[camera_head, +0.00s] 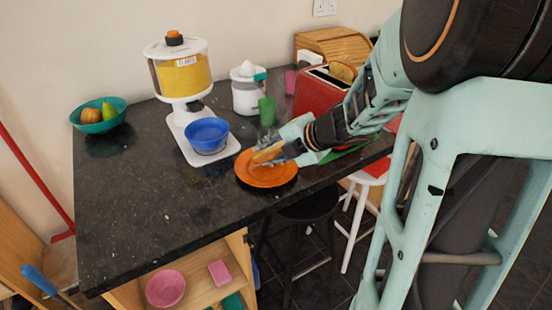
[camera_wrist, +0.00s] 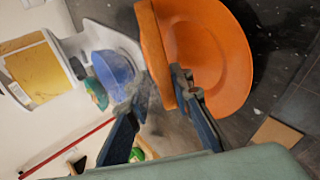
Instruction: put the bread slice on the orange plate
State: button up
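The bread slice (camera_head: 266,153) is in my gripper (camera_head: 284,151), over the orange plate (camera_head: 253,180) on the dark counter. In the wrist view the slice (camera_wrist: 153,50) is seen nearly edge-on, its lower end between the two fingertips (camera_wrist: 160,95). The orange plate (camera_wrist: 225,55) lies behind it on the right and looks empty where it shows. Whether the slice touches the plate is hard to tell.
A blue bowl (camera_head: 207,134) sits on the white dispenser's base beside the plate. A green cup (camera_head: 267,110), a white juicer (camera_head: 245,95) and a red toaster (camera_head: 318,92) with bread in it stand behind. The counter's left half is clear except for a fruit bowl (camera_head: 95,127).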

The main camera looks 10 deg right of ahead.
jog(key=p+v, duration=0.4)
jog(key=v, duration=0.3)
notch_tip(320, 180, up, 8)
jog(key=s+d+p, duration=0.1)
jog(key=p, duration=0.7)
jog(key=shift+s+p, duration=0.4)
jog(key=shift+d, duration=0.15)
